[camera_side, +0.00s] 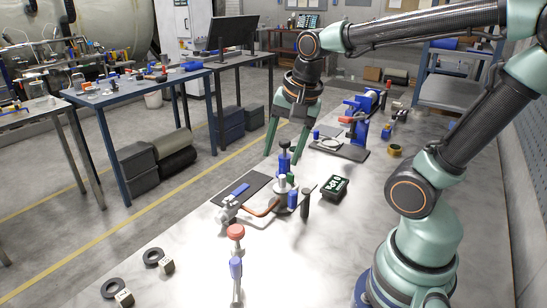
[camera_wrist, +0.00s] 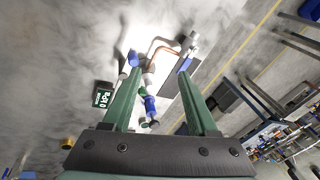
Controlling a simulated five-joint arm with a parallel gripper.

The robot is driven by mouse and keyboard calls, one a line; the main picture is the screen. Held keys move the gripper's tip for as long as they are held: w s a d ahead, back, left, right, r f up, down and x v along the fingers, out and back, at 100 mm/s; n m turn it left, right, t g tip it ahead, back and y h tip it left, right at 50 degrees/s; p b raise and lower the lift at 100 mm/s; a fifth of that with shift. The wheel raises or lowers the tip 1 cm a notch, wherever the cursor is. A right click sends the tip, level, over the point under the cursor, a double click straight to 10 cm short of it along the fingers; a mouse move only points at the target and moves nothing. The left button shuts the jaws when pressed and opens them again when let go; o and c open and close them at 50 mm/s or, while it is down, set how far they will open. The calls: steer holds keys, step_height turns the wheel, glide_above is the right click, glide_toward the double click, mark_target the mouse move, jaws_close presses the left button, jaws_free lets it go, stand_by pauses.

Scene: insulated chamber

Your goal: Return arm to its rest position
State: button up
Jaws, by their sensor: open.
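My gripper (camera_side: 284,157) hangs from the arm over the marble-topped bench, its two green fingers pointing down and spread apart. In the wrist view my gripper (camera_wrist: 158,74) shows nothing held between its fingers. Below and just in front of it stands a pipe assembly with a copper tube (camera_side: 263,205), blue and green fittings, and a grey valve (camera_side: 229,209) at its near end. In the wrist view the copper tube (camera_wrist: 158,48) shows beyond the fingertips. I cannot tell the exact gap between the fingertips and the fittings.
A black gauge with a green display (camera_side: 335,188) sits right of the assembly. A red-topped post (camera_side: 236,236), a blue-topped post (camera_side: 236,268) and two black rings (camera_side: 114,288) stand nearer. A blue vise (camera_side: 360,123) stands behind. The bench front is mostly clear.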

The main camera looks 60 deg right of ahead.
steer(key=a+n, duration=0.1)
steer(key=n, duration=0.3)
steer(key=a+r+n+t, duration=0.1)
steer(key=n, duration=0.4)
steer(key=a+n+t, duration=0.1)
steer(key=n, duration=0.3)
steer(key=shift+s+a+r+n, duration=0.15)
steer(key=shift+s+a+n, duration=0.1)
steer(key=shift+s+n, duration=0.1)
